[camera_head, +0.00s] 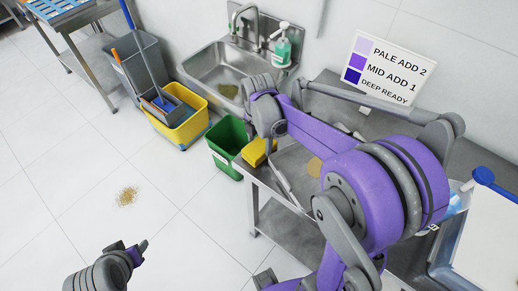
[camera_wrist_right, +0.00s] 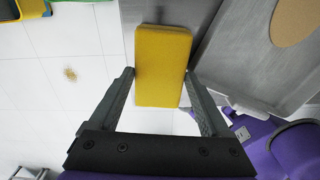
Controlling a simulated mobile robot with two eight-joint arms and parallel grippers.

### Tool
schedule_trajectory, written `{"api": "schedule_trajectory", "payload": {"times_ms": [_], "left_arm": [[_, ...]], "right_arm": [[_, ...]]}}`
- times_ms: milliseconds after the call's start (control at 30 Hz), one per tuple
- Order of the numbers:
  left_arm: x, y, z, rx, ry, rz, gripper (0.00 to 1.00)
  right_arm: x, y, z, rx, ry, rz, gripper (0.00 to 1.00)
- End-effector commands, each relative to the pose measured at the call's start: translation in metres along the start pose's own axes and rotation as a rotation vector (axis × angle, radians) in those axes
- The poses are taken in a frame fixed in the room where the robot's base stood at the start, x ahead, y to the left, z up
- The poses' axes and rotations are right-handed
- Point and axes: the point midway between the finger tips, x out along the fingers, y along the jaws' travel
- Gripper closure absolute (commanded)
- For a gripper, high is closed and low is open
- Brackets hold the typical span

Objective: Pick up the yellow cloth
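The yellow cloth (camera_wrist_right: 162,60) looks like a thick rounded pad. It lies at the edge of the steel table, and part of it reaches past that edge over the floor. In the head view the cloth (camera_head: 257,152) shows just below my right wrist. My right gripper (camera_wrist_right: 160,74) is open, with one finger on each side of the cloth's near part. I cannot tell whether the fingers touch it. My left gripper (camera_head: 138,250) is low over the floor at the lower left, far from the cloth; its opening is not clear.
A grey tray (camera_wrist_right: 240,60) with a tan round patch lies right of the cloth. A green bin (camera_head: 226,140), a yellow mop bucket (camera_head: 184,128) and a sink (camera_head: 215,65) stand to the left. Brown crumbs (camera_head: 127,195) lie on open floor.

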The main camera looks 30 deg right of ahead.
Motion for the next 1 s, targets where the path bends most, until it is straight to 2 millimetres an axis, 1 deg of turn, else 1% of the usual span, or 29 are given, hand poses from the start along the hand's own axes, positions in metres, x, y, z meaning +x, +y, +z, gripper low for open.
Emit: {"api": "schedule_trajectory", "payload": {"times_ms": [33,167,200,233,467,633,767,1000], "left_arm": [[0.007,0.0,0.009,0.0,-0.008,0.0,0.5],[0.008,0.0,0.009,0.0,-0.009,0.0,0.5],[0.008,0.0,0.009,0.0,-0.009,0.0,0.5],[0.008,0.0,0.009,0.0,-0.009,0.0,0.5],[0.008,0.0,0.01,0.0,-0.009,0.0,0.5],[0.008,0.0,0.009,0.0,-0.009,0.0,0.5],[0.006,0.0,0.007,0.0,-0.007,0.0,0.5],[0.001,0.0,0.001,0.0,-0.001,0.0,0.5]], "right_arm": [[0.025,-0.004,-0.009,-0.001,0.014,0.012,0.41],[0.026,-0.004,-0.009,-0.001,0.014,0.012,0.64],[0.026,-0.004,-0.01,-0.001,0.015,0.012,0.71],[0.026,-0.004,-0.01,-0.001,0.015,0.012,0.74],[0.026,-0.004,-0.01,-0.002,0.015,0.011,0.74],[0.015,-0.004,-0.01,-0.002,0.015,0.012,0.74],[-0.002,-0.004,-0.01,-0.001,0.015,0.013,0.74],[-0.046,-0.004,-0.007,-0.001,0.012,0.011,0.74]]}}
